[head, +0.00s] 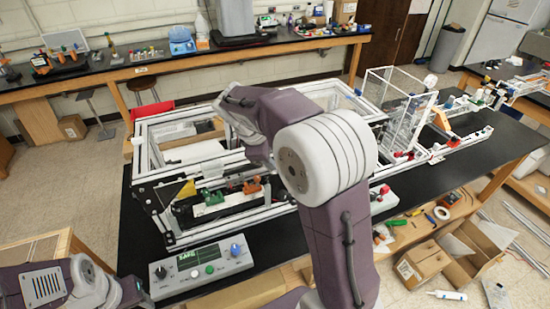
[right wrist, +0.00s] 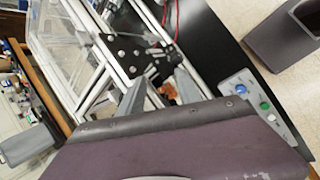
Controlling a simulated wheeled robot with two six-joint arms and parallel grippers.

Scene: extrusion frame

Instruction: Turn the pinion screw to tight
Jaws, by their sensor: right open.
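The white-and-black extrusion frame (head: 185,240) stands on the black tabletop, partly covered by my right arm. I cannot pick out the pinion screw for certain in either view. In the right wrist view my right gripper (right wrist: 158,88) is open, with its two grey fingers apart near the frame's black bolted corner plate (right wrist: 125,55). A small orange part (right wrist: 170,91) shows between and beyond the fingers; I cannot tell whether they touch anything. In the head view the right gripper is hidden behind my arm. Part of my left arm shows at lower left, without its gripper.
A control box (head: 200,266) with knobs stands at the table's front edge. Inside the frame are a green part (head: 212,197) and an orange part (head: 252,185). A clear-walled box (head: 400,105) stands to the right. Cardboard boxes (head: 425,262) lie below the table.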

